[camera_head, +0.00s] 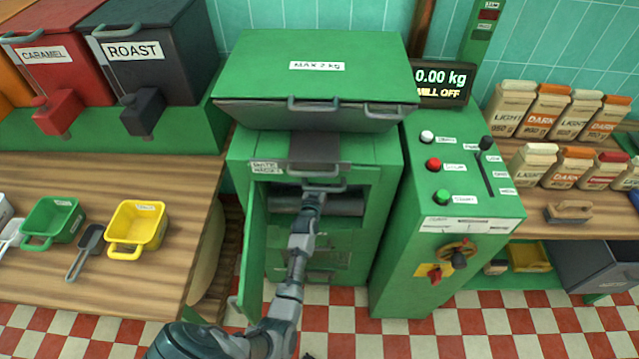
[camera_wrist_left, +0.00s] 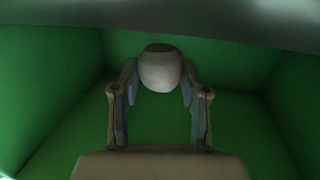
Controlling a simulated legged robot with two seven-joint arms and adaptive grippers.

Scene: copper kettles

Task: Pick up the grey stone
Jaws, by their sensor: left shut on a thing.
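The grey stone (camera_wrist_left: 160,66) is a rounded, pale grey-brown lump in the left wrist view. My left gripper (camera_wrist_left: 159,78) has a finger on each side of it and is shut on it. Green walls and a green floor surround them inside the machine. In the head view my left arm reaches into the open front of the green machine (camera_head: 385,170), and the fingertips and the stone are hidden there. My right gripper is in neither view.
The machine's green door (camera_head: 254,250) stands open just left of my arm. A grey roller (camera_head: 347,204) lies across the opening. A control cabinet (camera_head: 400,265) stands close on the right. A wooden counter (camera_head: 140,270) with scoops and a yellow bin (camera_head: 138,225) is on the left.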

